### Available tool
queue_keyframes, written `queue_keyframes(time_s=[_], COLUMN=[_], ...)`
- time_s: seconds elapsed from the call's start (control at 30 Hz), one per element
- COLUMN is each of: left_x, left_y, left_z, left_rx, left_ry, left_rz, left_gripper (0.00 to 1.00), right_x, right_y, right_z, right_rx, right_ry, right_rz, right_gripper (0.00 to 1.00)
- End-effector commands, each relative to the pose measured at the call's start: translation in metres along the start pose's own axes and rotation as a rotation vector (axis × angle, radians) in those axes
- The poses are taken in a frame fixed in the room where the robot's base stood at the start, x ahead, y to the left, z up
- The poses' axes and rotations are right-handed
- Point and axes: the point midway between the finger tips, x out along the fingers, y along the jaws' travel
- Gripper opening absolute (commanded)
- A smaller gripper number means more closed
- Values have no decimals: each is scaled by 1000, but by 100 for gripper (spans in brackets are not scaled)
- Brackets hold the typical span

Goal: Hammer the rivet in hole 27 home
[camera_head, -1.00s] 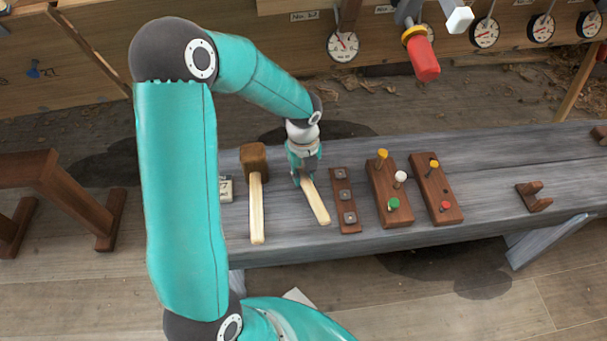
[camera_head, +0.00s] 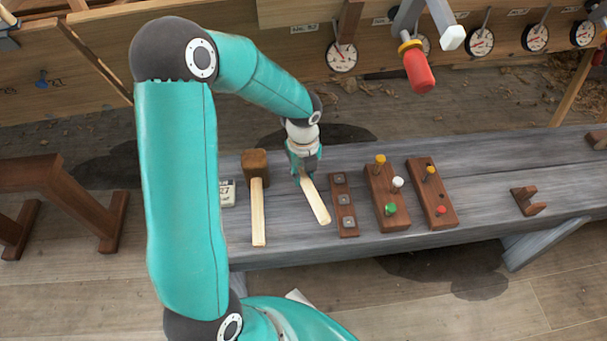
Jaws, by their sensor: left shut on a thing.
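My left gripper (camera_head: 302,180) reaches down over the grey bench (camera_head: 480,180) and is shut on a pale wooden handle (camera_head: 317,204). The handle slants down and right below the fingers. Any head on it is hidden behind the gripper. A mallet (camera_head: 258,213) with a brown block head lies to the left of it. A small card (camera_head: 227,194) reading 27 lies on the bench, partly behind my arm. My right gripper is not in view.
Right of the handle are a strip (camera_head: 344,222) with square plates and two peg blocks (camera_head: 386,182) (camera_head: 444,208). A small cradle (camera_head: 528,201) stands farther right. A red-handled tool (camera_head: 419,72) hangs at the hull beside several dials (camera_head: 341,57). The right bench end is mostly clear.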

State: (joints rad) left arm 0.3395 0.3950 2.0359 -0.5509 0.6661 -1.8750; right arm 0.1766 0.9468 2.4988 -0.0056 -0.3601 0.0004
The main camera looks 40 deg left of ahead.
Motion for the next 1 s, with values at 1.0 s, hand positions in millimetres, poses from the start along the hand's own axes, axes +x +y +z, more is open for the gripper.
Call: queue_keyframes(time_s=[1.0], left_x=[-64], left_y=[0], left_z=[1], left_rx=[-1], left_ry=[-2], left_rz=[-2], left_gripper=[0], right_x=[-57], right_y=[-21], right_z=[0], right_rx=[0], right_ry=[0], right_rz=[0], right_gripper=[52])
